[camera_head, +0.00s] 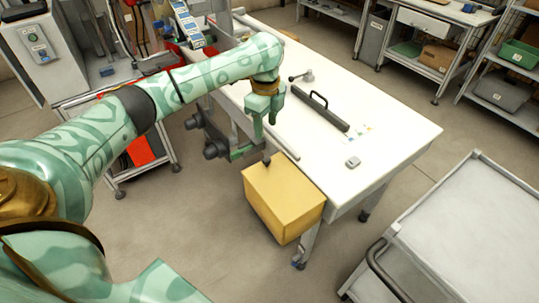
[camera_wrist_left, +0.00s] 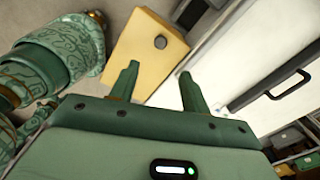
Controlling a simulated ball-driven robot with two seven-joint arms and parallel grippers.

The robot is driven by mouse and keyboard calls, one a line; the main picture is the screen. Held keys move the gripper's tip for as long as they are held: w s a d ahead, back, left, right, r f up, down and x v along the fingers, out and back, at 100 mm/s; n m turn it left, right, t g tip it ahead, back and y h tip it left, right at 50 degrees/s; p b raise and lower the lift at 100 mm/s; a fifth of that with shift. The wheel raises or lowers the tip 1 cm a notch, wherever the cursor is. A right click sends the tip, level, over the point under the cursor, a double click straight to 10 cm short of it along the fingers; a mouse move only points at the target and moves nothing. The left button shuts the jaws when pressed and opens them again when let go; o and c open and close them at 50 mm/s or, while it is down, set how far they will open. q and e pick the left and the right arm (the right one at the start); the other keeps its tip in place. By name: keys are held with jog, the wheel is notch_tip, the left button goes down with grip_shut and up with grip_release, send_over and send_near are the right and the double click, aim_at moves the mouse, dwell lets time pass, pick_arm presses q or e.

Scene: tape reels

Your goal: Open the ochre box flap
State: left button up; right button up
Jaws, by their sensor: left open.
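The ochre box (camera_head: 285,197) is at the near edge of the white table. Its upper face looks flat and closed; I cannot make out a seam of the flap. In the left wrist view the box (camera_wrist_left: 128,66) shows beyond my fingers, with a round dark knob (camera_wrist_left: 160,43) on its face. My left gripper (camera_head: 264,138) is above the far-left end of the box. In the wrist view its two fingers (camera_wrist_left: 158,72) stand apart with nothing between them, and they appear apart from the knob. My right gripper is in neither view.
The white table (camera_head: 385,130) holds a dark bar with a handle (camera_head: 320,106), a small metal fitting (camera_head: 306,76) and a small grey block (camera_head: 353,162). A grey cart (camera_head: 470,215) stands at the right. Floor is free between cart and table.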

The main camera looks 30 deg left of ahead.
aim_at(266, 159)
pick_arm(q)
notch_tip(266, 159, down, 12)
jog(key=b, duration=0.5)
jog(key=shift+w+f+b, duration=0.1)
jog(key=shift+f+b, duration=0.05)
jog(key=shift+b, duration=0.25)
jog(key=shift+f, duration=0.35)
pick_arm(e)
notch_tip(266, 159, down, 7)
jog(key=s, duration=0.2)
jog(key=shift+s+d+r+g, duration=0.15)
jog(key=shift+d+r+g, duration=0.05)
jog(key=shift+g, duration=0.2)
